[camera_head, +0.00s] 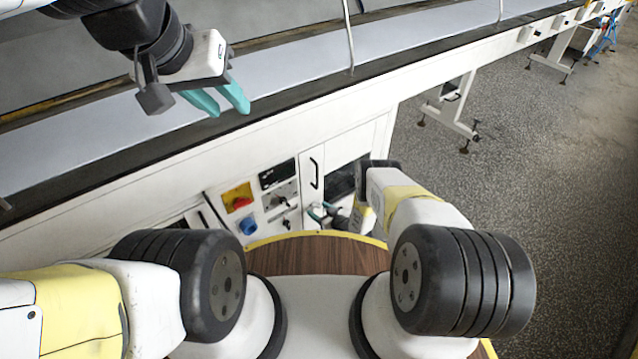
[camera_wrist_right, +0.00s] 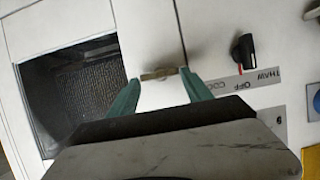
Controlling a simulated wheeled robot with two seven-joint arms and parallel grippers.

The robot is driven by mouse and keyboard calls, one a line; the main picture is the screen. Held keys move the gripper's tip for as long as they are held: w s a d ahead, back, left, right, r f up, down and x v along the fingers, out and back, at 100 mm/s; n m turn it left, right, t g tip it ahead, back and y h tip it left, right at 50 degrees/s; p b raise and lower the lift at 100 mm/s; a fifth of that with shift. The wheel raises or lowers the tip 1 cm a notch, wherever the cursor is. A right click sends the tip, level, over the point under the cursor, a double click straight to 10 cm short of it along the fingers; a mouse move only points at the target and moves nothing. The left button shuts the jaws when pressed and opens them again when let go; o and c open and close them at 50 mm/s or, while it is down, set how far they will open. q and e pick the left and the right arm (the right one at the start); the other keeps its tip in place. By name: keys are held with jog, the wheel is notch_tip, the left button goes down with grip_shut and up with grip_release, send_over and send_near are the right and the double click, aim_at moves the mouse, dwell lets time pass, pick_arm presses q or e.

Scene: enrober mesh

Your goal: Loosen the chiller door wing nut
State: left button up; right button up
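The brass wing nut (camera_wrist_right: 158,74) is on a white panel in the right wrist view, its wings lying nearly crosswise in that picture. My right gripper (camera_wrist_right: 158,79) is open, with one teal finger near each end of the wing nut. I cannot tell whether either finger touches it. In the head view my right gripper (camera_head: 322,212) is low at the front of the white cabinet, and the nut cannot be made out there. My left gripper (camera_head: 230,112) is open and empty above the conveyor's near edge.
A dark mesh window (camera_wrist_right: 85,90) is left of the nut. A black knob (camera_wrist_right: 243,52) with a printed label is to its right. In the head view, a black door handle (camera_head: 314,172), a red switch on yellow (camera_head: 240,201) and a blue knob (camera_head: 248,224) are on the cabinet front.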

jog(key=shift+c, duration=1.4)
jog(key=n, duration=0.1)
jog(key=n+t+h, duration=0.1)
jog(key=shift+s+a+n, duration=0.2)
jog(key=shift+a+n, duration=0.1)
jog(key=shift+n, duration=0.1)
jog(key=shift+s+a+f+n+t+h, duration=0.1)
jog(key=shift+n+t+h, duration=0.55)
jog(key=shift+n, duration=0.25)
jog(key=o, duration=1.4)
jog(key=shift+c, duration=0.2)
